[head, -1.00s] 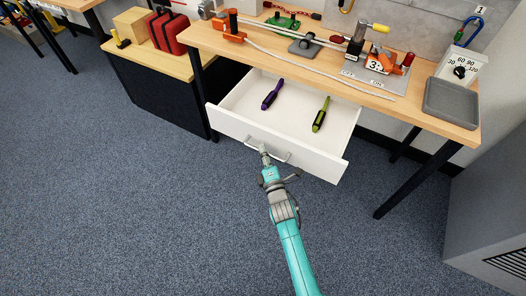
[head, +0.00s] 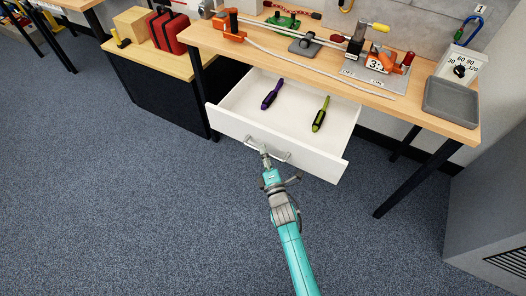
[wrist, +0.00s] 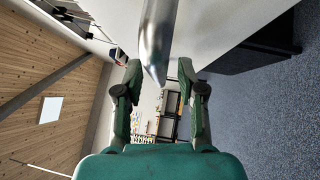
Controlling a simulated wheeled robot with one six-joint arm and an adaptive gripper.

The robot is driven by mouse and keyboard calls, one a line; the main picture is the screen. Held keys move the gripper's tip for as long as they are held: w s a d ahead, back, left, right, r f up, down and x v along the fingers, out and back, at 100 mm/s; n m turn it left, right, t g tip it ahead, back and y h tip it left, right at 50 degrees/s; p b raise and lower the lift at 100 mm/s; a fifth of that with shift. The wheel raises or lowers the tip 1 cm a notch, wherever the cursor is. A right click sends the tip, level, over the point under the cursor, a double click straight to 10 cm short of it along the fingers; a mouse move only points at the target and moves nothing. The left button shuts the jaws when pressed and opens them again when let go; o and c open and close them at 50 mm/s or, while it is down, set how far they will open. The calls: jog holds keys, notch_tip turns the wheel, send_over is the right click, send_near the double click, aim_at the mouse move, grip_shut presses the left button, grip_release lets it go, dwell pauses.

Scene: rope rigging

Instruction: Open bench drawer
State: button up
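The white bench drawer (head: 240,127) is pulled well out from under the wooden bench top in the head view. A purple-handled tool (head: 272,94) and a yellow-green-handled tool (head: 320,114) lie inside it. Its metal bar handle (head: 284,157) is on the front panel. In the wrist view, the handle bar (wrist: 158,45) shows between the fingertips of my gripper (wrist: 160,78). The fingers are apart, with small gaps seen on both sides of the bar.
The bench top (head: 410,110) carries a rope, clamps and a grey tray (head: 451,102). A lower cabinet (head: 155,95) with a red case stands at left. A grey box unit (head: 490,200) stands at right. The carpet in front is clear.

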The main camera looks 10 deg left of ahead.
jog(key=v, duration=1.1)
jog(key=s+d+m+h, duration=0.3)
jog(key=s+d+m, duration=0.4)
jog(key=s, duration=0.4)
jog(key=s+d+m+h, duration=0.2)
jog(key=s+d+m, duration=0.3)
jog(key=s+d, duration=0.55)
jog(key=s+d+r+m+g+h, duration=0.1)
jog(key=s+d+r+m, duration=0.1)
jog(key=s+r+m, duration=0.4)
jog(key=s+d+r+m+g+h, duration=0.1)
jog(key=s+r+m, duration=0.5)
jog(key=s, duration=0.6)
notch_tip(320, 180, up, 3)
jog(key=shift+d+f+m+g+h, duration=0.25)
jog(key=shift+d+m+g+h, duration=0.15)
jog(key=shift+d+h, duration=0.35)
